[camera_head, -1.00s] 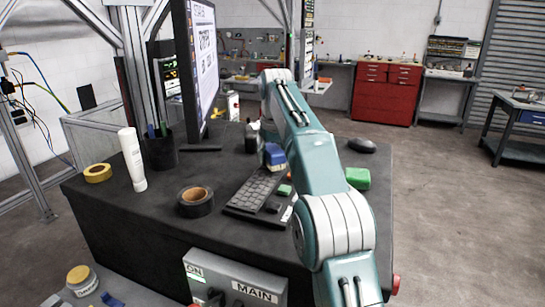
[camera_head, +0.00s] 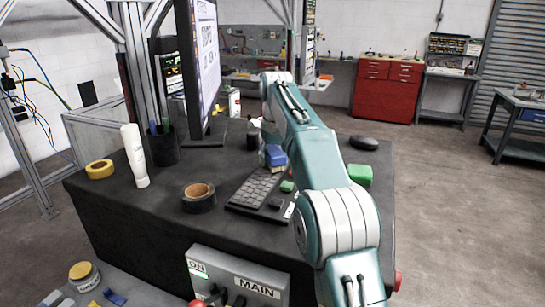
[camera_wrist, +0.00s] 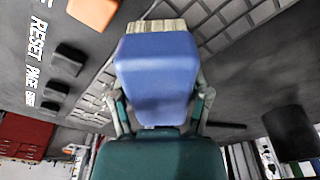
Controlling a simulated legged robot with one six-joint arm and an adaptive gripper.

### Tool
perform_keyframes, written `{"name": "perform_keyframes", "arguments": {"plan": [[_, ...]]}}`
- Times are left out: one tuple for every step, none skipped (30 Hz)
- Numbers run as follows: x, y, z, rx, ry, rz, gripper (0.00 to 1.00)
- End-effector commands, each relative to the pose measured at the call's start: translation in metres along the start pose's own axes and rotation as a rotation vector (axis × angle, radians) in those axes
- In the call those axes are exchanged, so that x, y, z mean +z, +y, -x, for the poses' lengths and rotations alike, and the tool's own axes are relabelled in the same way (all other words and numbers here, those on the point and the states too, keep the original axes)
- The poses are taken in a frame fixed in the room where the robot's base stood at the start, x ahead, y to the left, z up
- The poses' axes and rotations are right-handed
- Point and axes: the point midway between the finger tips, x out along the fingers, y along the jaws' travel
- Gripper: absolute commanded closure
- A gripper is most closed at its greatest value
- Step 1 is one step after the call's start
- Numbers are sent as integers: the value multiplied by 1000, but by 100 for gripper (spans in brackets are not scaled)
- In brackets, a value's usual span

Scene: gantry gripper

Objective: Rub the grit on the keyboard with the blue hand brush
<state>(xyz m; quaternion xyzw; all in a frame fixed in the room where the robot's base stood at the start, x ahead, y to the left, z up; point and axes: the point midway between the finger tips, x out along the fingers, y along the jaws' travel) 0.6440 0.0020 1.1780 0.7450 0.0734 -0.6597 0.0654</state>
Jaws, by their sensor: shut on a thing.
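The blue hand brush (camera_wrist: 158,75) is held in my gripper (camera_wrist: 160,100), with a finger on each side of its body. Its pale bristles (camera_wrist: 156,26) point away from my palm, towards the keyboard (camera_wrist: 230,25). In the head view the brush (camera_head: 275,156) is at the far end of the dark keyboard (camera_head: 255,188), partly behind my arm. My gripper is mostly hidden there by the arm. I cannot tell whether the bristles touch the keys. I cannot make out the grit.
A tape roll (camera_head: 188,205) lies left of the keyboard, with a white tube (camera_head: 135,157) and yellow tape (camera_head: 100,169) farther left. The monitor (camera_head: 207,60) stands behind. A green block (camera_head: 360,175) and a mouse (camera_head: 363,143) are right of my arm. A switch box (camera_head: 236,270) is in front.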

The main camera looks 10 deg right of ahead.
Motion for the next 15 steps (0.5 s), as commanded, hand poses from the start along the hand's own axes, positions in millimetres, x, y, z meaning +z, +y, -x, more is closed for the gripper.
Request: {"name": "perform_keyframes", "arguments": {"plan": [[0,0,-1,0,0,0,95],[0,0,-1,0,-1,0,95],[0,0,-2,0,-1,0,95],[1,0,-2,0,0,0,95],[1,0,-3,0,0,0,95],[1,0,-3,0,0,0,95],[1,0,-4,0,1,0,95],[1,0,-4,0,1,0,95],[1,0,-5,0,1,0,95],[1,0,-6,0,1,0,95],[1,0,-6,0,0,0,95],[1,0,-6,0,1,0,95],[0,1,-6,0,1,0,95],[-1,2,-6,0,1,0,95],[-2,3,-7,0,1,-1,95]]}}
